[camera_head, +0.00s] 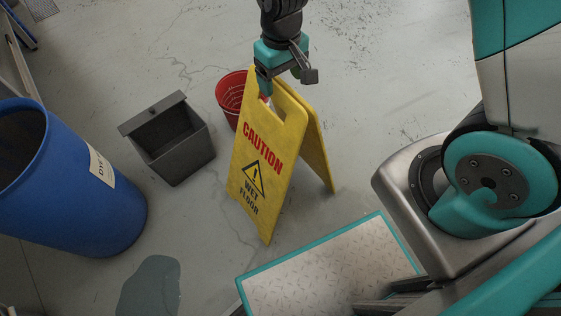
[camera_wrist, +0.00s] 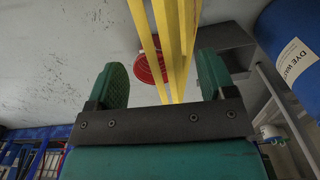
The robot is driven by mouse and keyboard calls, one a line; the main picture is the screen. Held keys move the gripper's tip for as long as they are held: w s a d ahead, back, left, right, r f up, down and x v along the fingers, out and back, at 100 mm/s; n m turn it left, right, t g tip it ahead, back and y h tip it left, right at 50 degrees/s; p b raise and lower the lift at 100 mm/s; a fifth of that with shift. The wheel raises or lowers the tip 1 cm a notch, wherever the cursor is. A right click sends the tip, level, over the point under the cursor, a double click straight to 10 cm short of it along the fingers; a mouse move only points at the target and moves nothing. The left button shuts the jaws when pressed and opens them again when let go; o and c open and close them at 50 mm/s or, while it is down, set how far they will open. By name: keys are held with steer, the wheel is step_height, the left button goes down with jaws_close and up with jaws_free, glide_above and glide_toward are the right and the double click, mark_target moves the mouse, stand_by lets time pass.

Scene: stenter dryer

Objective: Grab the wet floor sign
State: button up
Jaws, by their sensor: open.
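The yellow wet floor sign (camera_head: 266,160) stands upright and spread on the floor in the middle of the head view, with "CAUTION WET FLOOR" facing the camera. My gripper (camera_head: 277,87) is at the top edge of the sign. In the wrist view, my gripper (camera_wrist: 162,82) is open, one teal finger on each side. The yellow sign (camera_wrist: 176,45) shows edge-on between and beyond the fingers, with gaps visible on both sides. I cannot tell from these views exactly how deep the sign's top sits between the fingers.
A red bucket (camera_head: 229,93) stands behind the sign. A grey open bin (camera_head: 178,155) is left of it, and a blue dye drum (camera_head: 75,195) stands farther left. A dark puddle (camera_head: 150,285) lies at the lower left. The floor at upper right is clear.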

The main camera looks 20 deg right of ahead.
mark_target(280, 94)
step_height(280, 94, down, 5)
steer(key=shift+a+f+b, duration=0.1)
steer(key=shift+b, duration=1)
jaws_close()
